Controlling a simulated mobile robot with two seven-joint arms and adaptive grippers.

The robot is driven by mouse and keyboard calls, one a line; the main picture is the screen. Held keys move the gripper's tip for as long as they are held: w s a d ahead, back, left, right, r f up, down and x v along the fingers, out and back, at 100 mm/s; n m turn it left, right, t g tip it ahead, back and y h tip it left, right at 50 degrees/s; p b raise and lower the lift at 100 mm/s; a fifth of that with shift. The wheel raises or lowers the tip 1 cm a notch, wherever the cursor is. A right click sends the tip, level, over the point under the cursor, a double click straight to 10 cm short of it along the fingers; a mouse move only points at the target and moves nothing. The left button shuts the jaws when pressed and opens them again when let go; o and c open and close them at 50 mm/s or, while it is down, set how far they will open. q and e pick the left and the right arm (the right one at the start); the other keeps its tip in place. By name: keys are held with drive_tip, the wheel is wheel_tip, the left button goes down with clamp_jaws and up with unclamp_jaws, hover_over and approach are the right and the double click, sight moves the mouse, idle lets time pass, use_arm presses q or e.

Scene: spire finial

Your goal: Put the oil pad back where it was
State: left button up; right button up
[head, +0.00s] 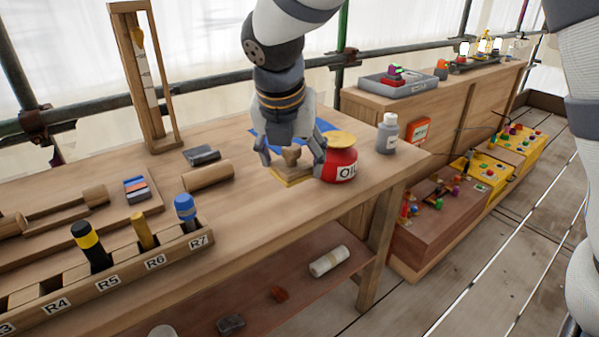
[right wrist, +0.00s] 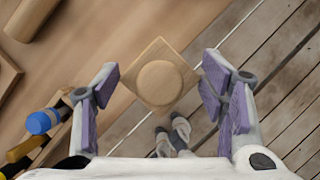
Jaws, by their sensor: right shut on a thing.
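The oil pad, a square wooden block with a round knob, shows in the head view (head: 293,180) and the right wrist view (right wrist: 160,52). My right gripper (head: 291,160) is shut on it, with the fingers on opposite sides of the pad and the knob between them. In the right wrist view the pad overlaps the bench edge, with floor beyond, so it appears held above the bench. A red oil can (head: 338,165) with a yellow top, marked OIL, stands just right of the pad in the head view. My left gripper is not in view.
A blue mat (head: 262,137) lies partly hidden behind the gripper. A grey bottle (head: 387,134) stands right of the can. A rack (head: 130,268) with labelled slots lines the left front. A wooden cylinder (head: 208,176) and a dark block (head: 201,155) lie left of the pad.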

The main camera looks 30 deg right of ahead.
drive_tip(key=w+d+f, duration=0.2)
drive_tip(key=w+f, duration=0.1)
drive_tip(key=w+d+f+b, duration=0.1)
drive_tip(key=w+d+f, duration=0.1)
drive_tip(key=f, duration=0.1)
drive_tip(key=w+d+f, duration=0.2)
drive_tip(key=w+f, duration=0.1)
drive_tip(key=shift+w+d+b, duration=0.1)
drive_tip(key=shift+w+b, duration=0.25)
drive_tip(key=shift+b, duration=0.05)
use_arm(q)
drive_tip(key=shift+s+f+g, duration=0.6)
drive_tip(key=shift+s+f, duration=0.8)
use_arm(e)
drive_tip(key=shift+w+d+f, duration=0.1)
drive_tip(key=shift+f, duration=0.7)
drive_tip(key=shift+w+d+f, duration=0.1)
drive_tip(key=shift+f, duration=0.7)
drive_tip(key=shift+f, duration=0.2)
drive_tip(key=o, duration=1.1)
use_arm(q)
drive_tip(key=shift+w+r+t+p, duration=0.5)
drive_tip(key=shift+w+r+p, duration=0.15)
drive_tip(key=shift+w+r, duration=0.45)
use_arm(e)
drive_tip(key=v, duration=1.2)
drive_tip(key=shift+r, duration=0.2)
